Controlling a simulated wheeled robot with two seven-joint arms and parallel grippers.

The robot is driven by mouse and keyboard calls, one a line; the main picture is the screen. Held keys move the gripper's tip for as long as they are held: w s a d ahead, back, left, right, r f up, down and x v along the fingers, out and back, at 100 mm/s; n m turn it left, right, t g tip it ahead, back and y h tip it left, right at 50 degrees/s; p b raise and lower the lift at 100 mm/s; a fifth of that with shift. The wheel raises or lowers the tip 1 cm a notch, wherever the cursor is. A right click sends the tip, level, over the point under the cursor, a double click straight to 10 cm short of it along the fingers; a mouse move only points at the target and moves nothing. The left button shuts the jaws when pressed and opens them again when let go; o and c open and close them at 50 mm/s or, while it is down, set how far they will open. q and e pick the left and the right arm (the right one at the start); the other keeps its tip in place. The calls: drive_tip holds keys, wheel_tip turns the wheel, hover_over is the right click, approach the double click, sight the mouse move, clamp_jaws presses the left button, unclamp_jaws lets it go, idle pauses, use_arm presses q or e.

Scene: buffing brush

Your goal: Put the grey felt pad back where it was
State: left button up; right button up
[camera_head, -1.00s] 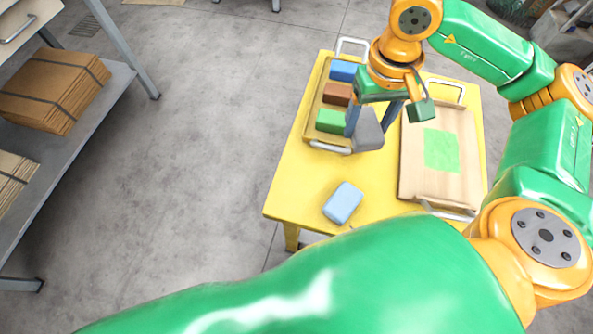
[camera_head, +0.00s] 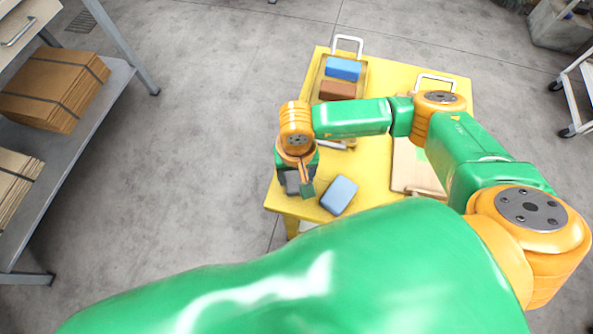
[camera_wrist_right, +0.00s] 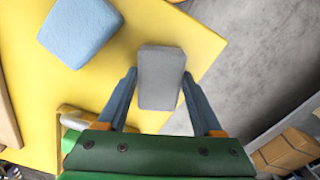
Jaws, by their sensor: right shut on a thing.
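The grey felt pad (camera_wrist_right: 160,80) is between the two fingers of my right gripper (camera_wrist_right: 162,95) in the right wrist view. The gripper is shut on it. In the head view the pad (camera_head: 292,182) shows only in part below my right wrist, at the left front edge of the yellow table. In the wrist view it overlaps the table edge, with floor beyond; its height above the table is hard to tell. My left gripper is not in view.
A light blue block (camera_head: 339,195) lies on the yellow table (camera_head: 372,180) just right of the pad. A tray with a blue block (camera_head: 343,69) and a brown block (camera_head: 337,90) is at the back left. A wooden board (camera_head: 408,170) is partly hidden by my arm.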

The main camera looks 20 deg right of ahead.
sight(297, 178)
drive_tip(key=shift+f, duration=0.2)
drive_tip(key=o, duration=1.2)
drive_tip(key=shift+r, duration=0.1)
drive_tip(key=shift+r, duration=0.35)
wheel_tip(297, 178, up, 12)
drive_tip(key=b, duration=0.1)
drive_tip(key=shift+f, duration=0.2)
